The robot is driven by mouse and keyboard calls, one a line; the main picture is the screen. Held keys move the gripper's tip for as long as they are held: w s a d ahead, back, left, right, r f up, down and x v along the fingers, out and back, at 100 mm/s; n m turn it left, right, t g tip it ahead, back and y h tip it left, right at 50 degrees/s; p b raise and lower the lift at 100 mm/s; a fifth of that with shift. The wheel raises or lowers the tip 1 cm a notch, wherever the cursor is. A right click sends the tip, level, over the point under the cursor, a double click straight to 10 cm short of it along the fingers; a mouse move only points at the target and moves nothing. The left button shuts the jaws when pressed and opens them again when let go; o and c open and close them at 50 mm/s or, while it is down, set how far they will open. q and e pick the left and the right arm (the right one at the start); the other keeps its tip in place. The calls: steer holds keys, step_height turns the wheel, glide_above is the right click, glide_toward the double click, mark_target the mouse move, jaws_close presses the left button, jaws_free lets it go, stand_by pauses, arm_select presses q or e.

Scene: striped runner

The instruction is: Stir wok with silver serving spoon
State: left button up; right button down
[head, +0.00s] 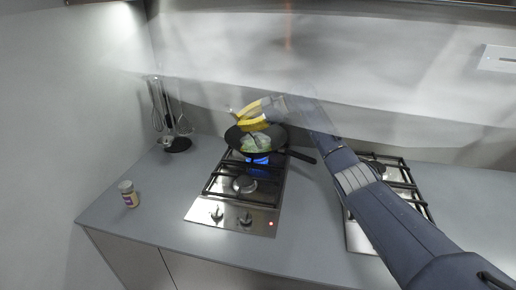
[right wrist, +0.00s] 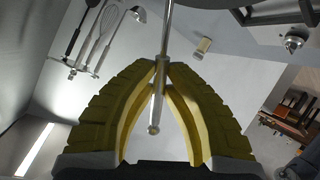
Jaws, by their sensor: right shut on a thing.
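The dark wok (head: 278,149) stands on the rear burner of the left hob, with a blue flame under it and its handle pointing right. Pale green food (head: 262,143) lies inside it. My right gripper (head: 254,114), with yellow fingers, is above the wok. In the right wrist view its fingers (right wrist: 160,70) are shut on the handle of the silver serving spoon (right wrist: 168,30). The spoon's lower end is out of that view. In the head view the spoon is small, and its bowl is hard to make out against the food. My left gripper is not in view.
A utensil rack (head: 178,145) with hanging tools stands at the back left, near the wall. A small jar (head: 128,194) is at the front left of the counter. A second hob (head: 412,192) lies partly under my right arm. The counter's left part is mostly clear.

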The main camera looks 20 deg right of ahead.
step_height(320, 180, up, 9)
steer(key=s+a, duration=0.2)
steer(key=shift+a, duration=0.3)
stand_by(1.3)
steer(key=shift+r, duration=0.15)
step_height(320, 180, up, 4)
steer(key=shift+f, duration=0.1)
stand_by(0.7)
steer(key=shift+f, duration=0.1)
stand_by(0.4)
